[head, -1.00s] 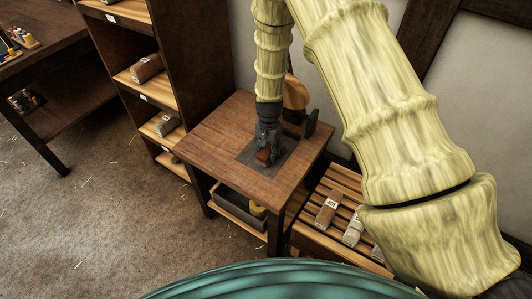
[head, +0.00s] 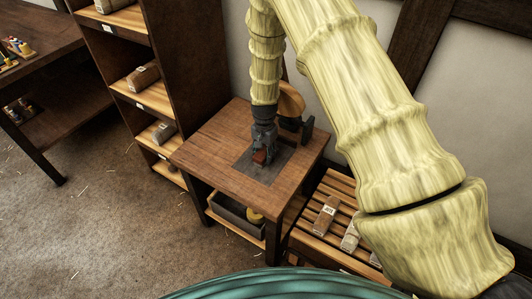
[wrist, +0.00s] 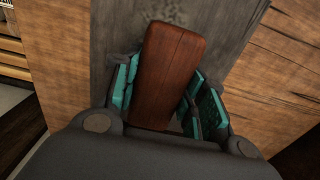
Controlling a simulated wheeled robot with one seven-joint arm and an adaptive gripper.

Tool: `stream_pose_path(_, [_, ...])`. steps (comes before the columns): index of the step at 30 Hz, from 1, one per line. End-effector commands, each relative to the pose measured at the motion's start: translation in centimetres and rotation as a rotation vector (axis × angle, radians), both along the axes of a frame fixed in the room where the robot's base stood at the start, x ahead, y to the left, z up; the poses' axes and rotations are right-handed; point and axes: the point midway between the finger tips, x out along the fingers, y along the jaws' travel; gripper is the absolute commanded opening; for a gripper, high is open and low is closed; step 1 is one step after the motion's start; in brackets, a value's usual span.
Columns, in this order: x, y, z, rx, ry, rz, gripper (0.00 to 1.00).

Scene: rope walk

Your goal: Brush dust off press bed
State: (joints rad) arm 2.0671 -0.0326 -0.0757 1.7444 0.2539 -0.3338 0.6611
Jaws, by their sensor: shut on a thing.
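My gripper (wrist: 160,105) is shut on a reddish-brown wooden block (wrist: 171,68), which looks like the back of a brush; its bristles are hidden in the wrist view. In the head view the brush (head: 260,156) shows small below my gripper (head: 262,145). It is over the dark grey press bed (head: 274,171), a flat plate on the wooden table. I cannot tell whether the bristles touch the bed.
The wooden table (head: 215,160) is otherwise bare at its front left. A round wooden part and dark bracket (head: 307,131) stand behind the bed. A slatted rack (head: 309,220) with wrapped bundles is at right, a shelf unit (head: 150,97) at left. A grey bin (head: 236,215) sits underneath.

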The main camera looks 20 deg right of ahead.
Motion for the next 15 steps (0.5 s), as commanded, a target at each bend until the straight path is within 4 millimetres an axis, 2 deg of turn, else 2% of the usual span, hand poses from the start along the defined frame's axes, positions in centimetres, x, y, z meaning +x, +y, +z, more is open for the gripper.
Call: stream_pose_path(15, [-2.2,2.7,-0.2,0.0,0.003,0.002,0.11])
